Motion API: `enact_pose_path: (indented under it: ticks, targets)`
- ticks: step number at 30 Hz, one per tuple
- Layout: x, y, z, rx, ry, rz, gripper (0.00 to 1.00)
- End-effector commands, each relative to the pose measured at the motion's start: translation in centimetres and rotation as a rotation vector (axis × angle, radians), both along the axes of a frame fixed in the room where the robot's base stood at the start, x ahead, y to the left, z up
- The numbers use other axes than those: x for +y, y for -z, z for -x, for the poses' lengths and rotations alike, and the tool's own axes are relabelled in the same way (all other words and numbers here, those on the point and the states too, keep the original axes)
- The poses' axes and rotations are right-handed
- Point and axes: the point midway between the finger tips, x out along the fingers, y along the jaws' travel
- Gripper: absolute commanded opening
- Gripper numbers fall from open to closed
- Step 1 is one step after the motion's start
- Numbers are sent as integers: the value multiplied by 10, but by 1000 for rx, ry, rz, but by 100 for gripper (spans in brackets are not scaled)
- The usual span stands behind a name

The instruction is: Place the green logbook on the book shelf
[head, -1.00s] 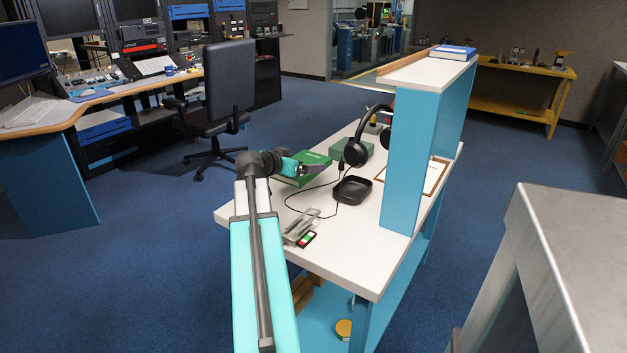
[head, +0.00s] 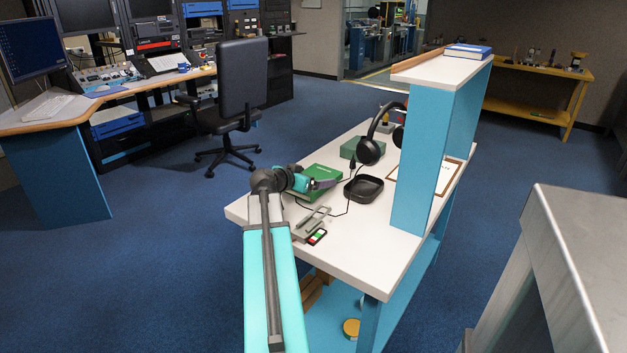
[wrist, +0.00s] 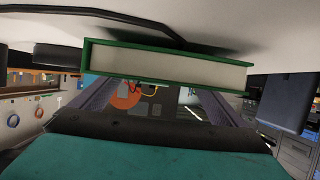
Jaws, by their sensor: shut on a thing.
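The green logbook (head: 320,178) is at the left part of the white worktop, its green cover facing up. My gripper (head: 326,184) is shut on its near side. In the wrist view the logbook (wrist: 165,66) shows its pale page edge between green covers, across the ends of my two fingers. It is close to the worktop; whether it touches cannot be told. The book shelf (head: 438,70) is the raised white board on blue uprights at the right, with a wooden strip along its left edge. A blue book (head: 467,51) lies at its far end.
Black headphones (head: 370,151) on a stand, a green box (head: 357,147), a black tray (head: 363,190) and a thin black cable are close to the logbook. A stapler-like grey tool (head: 311,221) lies nearer. A blue upright (head: 420,150) and a metal bench (head: 580,240) stand at right.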

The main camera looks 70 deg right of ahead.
Motion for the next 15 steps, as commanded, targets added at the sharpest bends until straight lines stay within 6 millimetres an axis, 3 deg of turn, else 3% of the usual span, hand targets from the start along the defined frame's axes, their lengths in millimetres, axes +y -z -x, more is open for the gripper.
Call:
enact_pose_path:
  ticks: [15]
  targets:
    - [0,9,0,0,-1,3,61]
